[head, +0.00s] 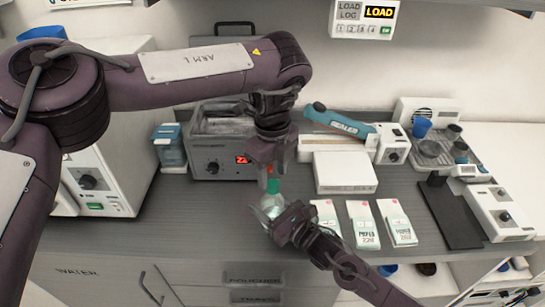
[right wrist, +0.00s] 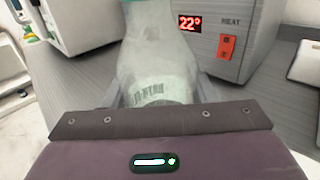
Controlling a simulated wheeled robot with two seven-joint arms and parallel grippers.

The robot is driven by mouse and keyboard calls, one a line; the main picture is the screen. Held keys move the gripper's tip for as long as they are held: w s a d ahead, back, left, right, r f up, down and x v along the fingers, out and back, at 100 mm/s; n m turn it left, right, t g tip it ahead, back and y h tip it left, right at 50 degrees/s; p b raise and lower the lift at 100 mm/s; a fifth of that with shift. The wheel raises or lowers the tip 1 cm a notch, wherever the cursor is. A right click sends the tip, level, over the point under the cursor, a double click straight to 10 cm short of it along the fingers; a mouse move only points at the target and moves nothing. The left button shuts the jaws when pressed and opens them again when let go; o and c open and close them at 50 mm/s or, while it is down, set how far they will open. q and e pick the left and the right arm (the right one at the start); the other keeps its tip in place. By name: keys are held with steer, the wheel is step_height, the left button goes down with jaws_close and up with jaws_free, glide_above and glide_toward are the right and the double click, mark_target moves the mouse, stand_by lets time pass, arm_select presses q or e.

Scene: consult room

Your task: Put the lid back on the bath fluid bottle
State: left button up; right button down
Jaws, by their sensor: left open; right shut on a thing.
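The bath fluid bottle (head: 268,205) is a pale, clear bottle, upright or slightly tilted, at the counter's front edge. My right gripper (head: 277,222) is shut on it. In the right wrist view the bottle's body (right wrist: 158,60) with a barcode fills the space ahead of my gripper. The green lid (head: 273,186) shows at the bottle's top, and a teal edge (right wrist: 140,4) shows at the upper border of the wrist view. My left gripper (head: 268,168) is open, pointing down right above the lid. Whether the lid is seated or touches the fingers I cannot tell.
A heated bath unit (head: 220,145) with a red "22°" display stands behind. White-green pouches (head: 362,224) lie to the right, near a white box (head: 344,173) and a blue sealer arm (head: 340,123). A blue-capped container (head: 169,147) is at left. A dark stand (head: 448,215) is at right.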

arm_select(q)
steer(key=shift+f, duration=1.45)
steer(key=shift+c, duration=0.2)
jaws_close()
steer(key=shift+o, duration=0.9)
jaws_free()
steer(key=shift+r, duration=0.2)
step_height(320, 180, up, 12)
steer(key=shift+f, duration=0.15)
